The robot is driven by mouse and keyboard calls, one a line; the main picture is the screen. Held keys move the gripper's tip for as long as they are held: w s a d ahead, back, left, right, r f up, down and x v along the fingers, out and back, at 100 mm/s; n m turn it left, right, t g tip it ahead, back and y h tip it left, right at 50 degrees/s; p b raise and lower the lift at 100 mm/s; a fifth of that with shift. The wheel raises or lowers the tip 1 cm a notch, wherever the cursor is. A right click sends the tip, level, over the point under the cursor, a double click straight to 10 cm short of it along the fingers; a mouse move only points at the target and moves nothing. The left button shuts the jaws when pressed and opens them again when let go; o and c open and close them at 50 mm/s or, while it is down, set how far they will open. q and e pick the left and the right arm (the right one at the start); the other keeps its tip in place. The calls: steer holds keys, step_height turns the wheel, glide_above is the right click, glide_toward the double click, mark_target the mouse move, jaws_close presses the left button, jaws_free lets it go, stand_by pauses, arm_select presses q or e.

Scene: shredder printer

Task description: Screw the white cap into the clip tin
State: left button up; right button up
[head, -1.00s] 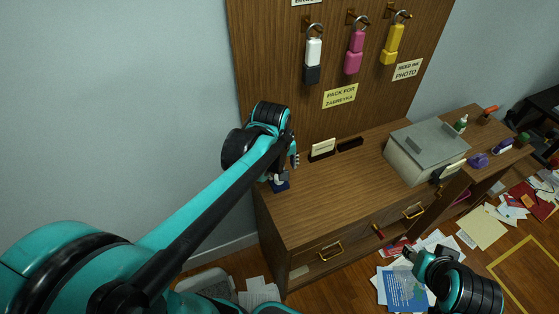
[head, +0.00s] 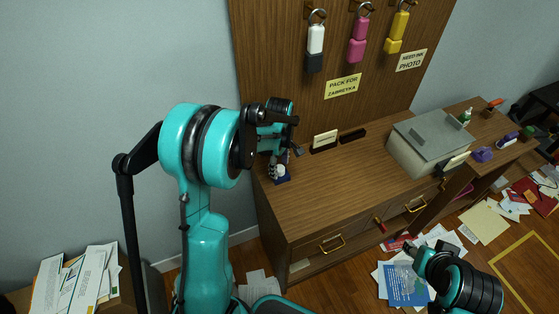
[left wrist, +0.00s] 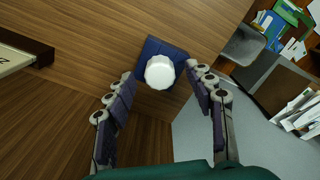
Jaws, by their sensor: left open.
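The white cap (left wrist: 160,72) sits at the middle of the left wrist view, over a dark blue square base (left wrist: 152,48), which I take to be the clip tin. In the head view the blue tin (head: 284,180) stands near the left end of the wooden cabinet top. My left gripper (head: 279,160) is above it there, partly hiding the cap. In the left wrist view its two fingers are open, one on each side of the cap, with gaps visible. Whether the cap is seated in the tin cannot be told. My right gripper (head: 413,252) is low at the right, away from the tin.
A small card holder (head: 325,142) and a black block (head: 352,136) stand behind on the cabinet top (head: 335,185). A grey-lidded box (head: 425,145) is to the right. Padlocks hang on the wooden board (head: 285,70). Papers lie on the floor. The cabinet top's middle is clear.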

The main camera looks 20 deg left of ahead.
arm_select(q)
steer(key=shift+f, duration=0.75)
jaws_close()
steer(key=m, duration=0.5)
steer(key=shift+b, duration=0.4)
steer(key=m, duration=0.3)
